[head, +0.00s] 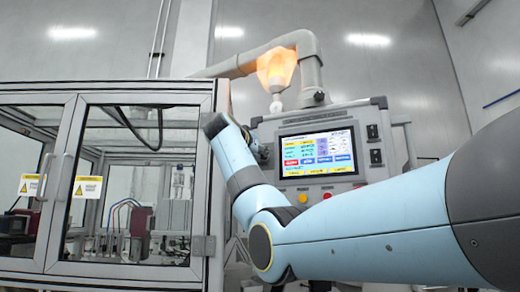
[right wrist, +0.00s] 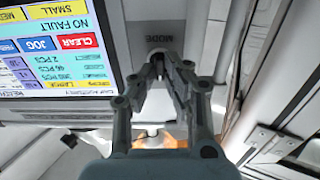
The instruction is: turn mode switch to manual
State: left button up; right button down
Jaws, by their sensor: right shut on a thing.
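The control panel (head: 264,115) stands in the middle of the head view, with a lit screen (head: 318,153). My right gripper (head: 263,150) is at the left edge of the panel, partly hidden behind my own arm link. In the right wrist view, my right gripper (right wrist: 158,74) is shut on the dark mode switch (right wrist: 156,58), just beside the printed MODE label (right wrist: 160,39). The fingers hide most of the switch, so I cannot tell which way it points. My left gripper is not in view.
A glass-doored machine enclosure (head: 130,98) fills the left side, close to my right arm. A glowing orange lamp (head: 277,70) hangs above the panel. A yellow button (head: 303,198) and a red button (head: 327,196) sit below the screen.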

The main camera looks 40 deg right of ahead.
jog(key=shift+w+r+n+p, duration=0.1)
jog(key=shift+n+p, duration=2.05)
jog(key=shift+n, duration=2.15)
jog(key=c, duration=1.4)
grip_release()
jog(key=shift+w, duration=0.1)
jog(key=shift+a, duration=0.15)
jog(key=v, duration=1.2)
